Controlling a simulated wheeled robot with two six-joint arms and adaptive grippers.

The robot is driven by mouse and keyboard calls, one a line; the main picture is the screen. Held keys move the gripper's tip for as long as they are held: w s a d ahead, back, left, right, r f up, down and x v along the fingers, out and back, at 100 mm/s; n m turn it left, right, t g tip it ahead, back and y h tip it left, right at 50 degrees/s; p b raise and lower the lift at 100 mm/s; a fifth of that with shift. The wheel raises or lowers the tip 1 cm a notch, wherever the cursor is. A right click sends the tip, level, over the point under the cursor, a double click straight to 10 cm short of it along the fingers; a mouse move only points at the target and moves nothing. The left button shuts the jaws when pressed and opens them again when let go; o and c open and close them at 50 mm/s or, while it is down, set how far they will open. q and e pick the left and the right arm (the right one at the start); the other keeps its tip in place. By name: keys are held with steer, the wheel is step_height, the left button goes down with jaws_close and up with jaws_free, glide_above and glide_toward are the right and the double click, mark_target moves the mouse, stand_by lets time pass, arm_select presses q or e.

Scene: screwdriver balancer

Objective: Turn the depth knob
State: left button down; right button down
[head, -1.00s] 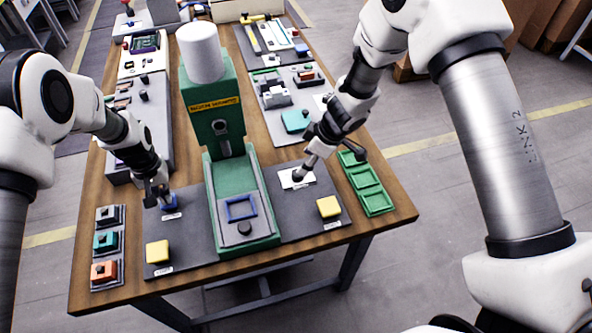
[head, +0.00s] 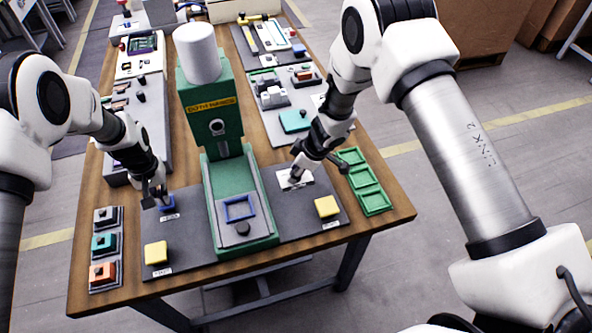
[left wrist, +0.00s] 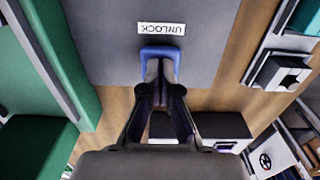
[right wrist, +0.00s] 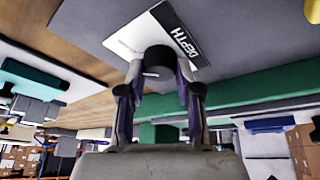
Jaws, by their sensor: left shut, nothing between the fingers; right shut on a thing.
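The depth knob (right wrist: 157,62) is a dark round knob on a white plate (right wrist: 130,38) labelled DEPTH in the right wrist view. My right gripper (right wrist: 160,85) is shut on it; in the head view it (head: 293,178) sits at the plate right of the green machine. A blue unlock piece (left wrist: 160,54) by the UNLOCK label (left wrist: 161,28) shows in the left wrist view. My left gripper (left wrist: 160,80) is shut with nothing between its fingers, its tips at the blue piece. In the head view the left gripper (head: 160,201) is left of the machine.
The green machine (head: 212,110) stands between my arms, with a blue frame (head: 239,209) on its bed. Yellow buttons (head: 156,252) (head: 327,207) sit on the near grey panels. Green trays (head: 366,182) lie on the right; colored blocks (head: 104,242) on the left.

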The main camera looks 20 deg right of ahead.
steer(key=shift+n, duration=0.3)
steer(key=n, duration=0.2)
steer(key=n+g+y, duration=0.1)
steer(key=n, duration=0.1)
steer(key=shift+g, duration=0.3)
steer(key=shift+n+g, duration=0.9)
steer(key=shift+n, duration=1.2)
steer(key=c, duration=0.8)
jaws_free()
steer(key=shift+d, duration=0.1)
